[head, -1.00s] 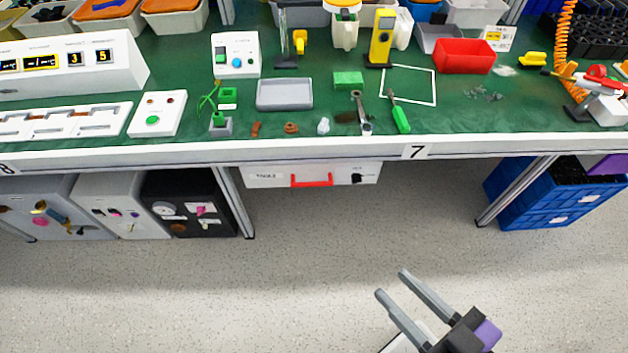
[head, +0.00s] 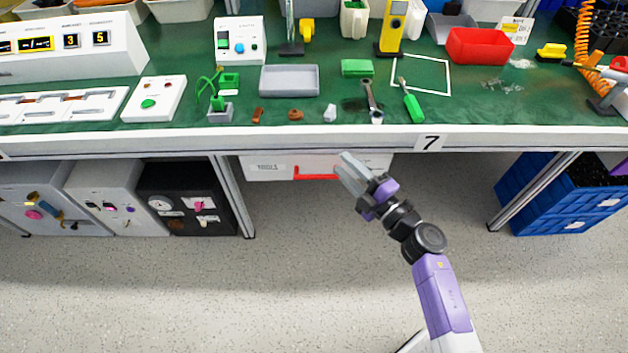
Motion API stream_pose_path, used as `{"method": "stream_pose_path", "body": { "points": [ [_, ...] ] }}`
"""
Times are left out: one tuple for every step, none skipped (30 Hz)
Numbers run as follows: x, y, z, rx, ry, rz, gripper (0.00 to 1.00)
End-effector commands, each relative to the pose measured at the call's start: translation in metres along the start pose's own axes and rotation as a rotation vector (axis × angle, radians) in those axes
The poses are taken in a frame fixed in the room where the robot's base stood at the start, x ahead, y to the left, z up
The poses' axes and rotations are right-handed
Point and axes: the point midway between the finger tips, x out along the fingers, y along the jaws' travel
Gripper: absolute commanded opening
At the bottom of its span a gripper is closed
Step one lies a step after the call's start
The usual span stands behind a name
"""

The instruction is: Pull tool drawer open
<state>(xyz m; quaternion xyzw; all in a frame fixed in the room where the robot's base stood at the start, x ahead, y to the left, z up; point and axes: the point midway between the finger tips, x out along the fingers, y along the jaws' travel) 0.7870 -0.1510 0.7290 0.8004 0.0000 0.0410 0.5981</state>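The white tool drawer (head: 266,172) hangs under the front edge of the workbench and looks closed. Its front carries a printed label at the left and a red bar handle (head: 312,173) in the middle. My gripper (head: 341,161) is just right of the handle in the picture and overlaps the drawer's right part, hiding the dark knob there. Its two grey fingers point up and left, look a little apart, and hold nothing. I cannot tell whether a finger touches the drawer or handle.
The green-topped workbench (head: 330,138) holds tools, trays and devices above the drawer. A metal table leg (head: 233,195) and a black cabinet (head: 180,215) stand left of the drawer. Blue crates (head: 545,205) stand far right. The floor below the drawer is clear.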

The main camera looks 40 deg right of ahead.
Motion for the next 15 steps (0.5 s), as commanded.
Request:
{"method": "stream_pose_path", "body": {
  "points": [
    [0.007,-0.017,0.006,-0.047,0.016,-0.050,0.35],
    [0.008,-0.028,0.007,-0.071,0.026,-0.082,0.35],
    [0.007,-0.041,0.006,-0.094,0.042,-0.121,0.35],
    [0.005,-0.052,0.005,-0.108,0.051,-0.148,0.35],
    [0.002,-0.061,0.004,-0.118,0.061,-0.174,0.35],
    [-0.001,-0.070,0.002,-0.131,0.071,-0.199,0.35],
    [-0.002,-0.075,0.001,-0.139,0.080,-0.213,0.35],
    [-0.003,-0.078,-0.001,-0.146,0.088,-0.222,0.35],
    [-0.002,-0.080,-0.003,-0.153,0.096,-0.231,0.35],
    [-0.002,-0.081,-0.004,-0.156,0.102,-0.234,0.35],
    [0.000,-0.082,-0.005,-0.155,0.106,-0.234,0.35],
    [0.003,-0.083,-0.006,-0.153,0.108,-0.234,0.35],
    [0.006,-0.084,-0.006,-0.152,0.108,-0.234,0.35],
    [0.009,-0.085,-0.006,-0.152,0.108,-0.233,0.35],
    [0.015,-0.086,-0.007,-0.152,0.109,-0.232,0.35]
  ]
}}
